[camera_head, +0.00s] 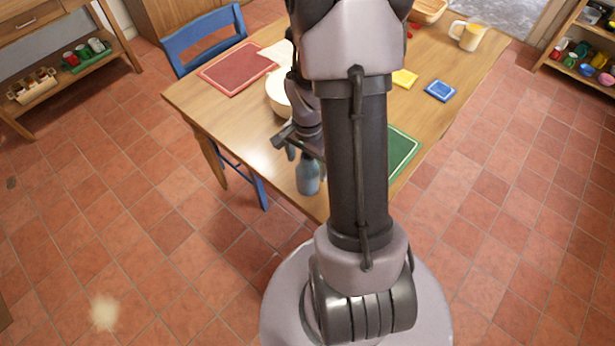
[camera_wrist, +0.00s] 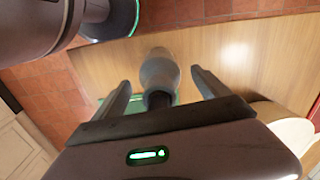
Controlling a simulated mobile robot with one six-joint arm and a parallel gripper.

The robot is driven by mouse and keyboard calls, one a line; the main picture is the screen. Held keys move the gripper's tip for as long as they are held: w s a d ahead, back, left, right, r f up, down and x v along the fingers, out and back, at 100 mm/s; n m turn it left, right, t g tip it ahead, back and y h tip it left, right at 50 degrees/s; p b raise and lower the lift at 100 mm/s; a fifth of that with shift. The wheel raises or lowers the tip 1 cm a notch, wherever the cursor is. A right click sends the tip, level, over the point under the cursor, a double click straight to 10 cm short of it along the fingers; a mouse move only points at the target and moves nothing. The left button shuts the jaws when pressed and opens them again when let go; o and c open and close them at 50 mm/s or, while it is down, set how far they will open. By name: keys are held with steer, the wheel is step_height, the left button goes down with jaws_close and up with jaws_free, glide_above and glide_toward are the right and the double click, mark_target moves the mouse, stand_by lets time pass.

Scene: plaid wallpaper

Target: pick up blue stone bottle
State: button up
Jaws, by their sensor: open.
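The blue stone bottle (camera_head: 308,178) stands upright near the front edge of the wooden table. In the wrist view the bottle (camera_wrist: 160,76) looks grey-blue, with its neck towards my palm. My gripper (camera_head: 306,154) is just above the bottle, pointing down, with its upper part partly hidden behind my arm. In the wrist view my gripper (camera_wrist: 161,84) is open, one finger on each side of the bottle, with a visible gap on both sides. Nothing is held.
A blue chair (camera_head: 205,38) is at the left side.

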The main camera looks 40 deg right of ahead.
steer(key=shift+r, duration=0.1)
jaws_close()
steer(key=shift+r, duration=0.1)
